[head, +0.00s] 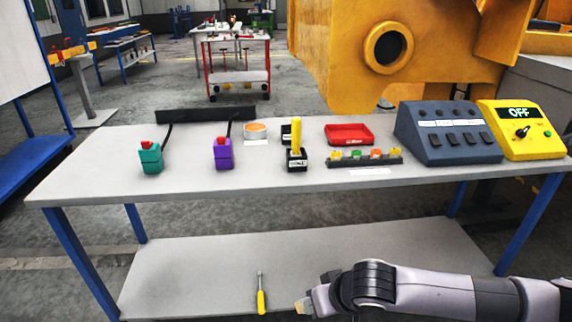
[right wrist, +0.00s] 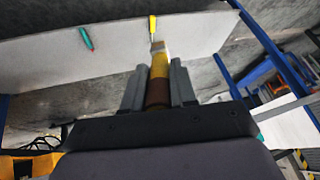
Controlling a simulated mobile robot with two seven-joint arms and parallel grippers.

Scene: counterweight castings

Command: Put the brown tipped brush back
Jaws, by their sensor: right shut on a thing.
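My right gripper (right wrist: 158,88) is shut on a stubby thing with a yellow part, a brown band and a pale tip (right wrist: 159,66), which looks like the brown tipped brush. Its rear end is hidden between the fingers. In the head view my right gripper (head: 318,302) is low in front of the table, with the pale tip pointing left. A black labelled block (head: 297,164) with a yellow upright piece stands on the tabletop. A dark rack (head: 366,160) with several coloured pieces lies right of it. I cannot tell which is the brush's place. My left gripper is not in view.
A yellow-handled tool (head: 261,298) lies on the lower shelf (head: 200,270).

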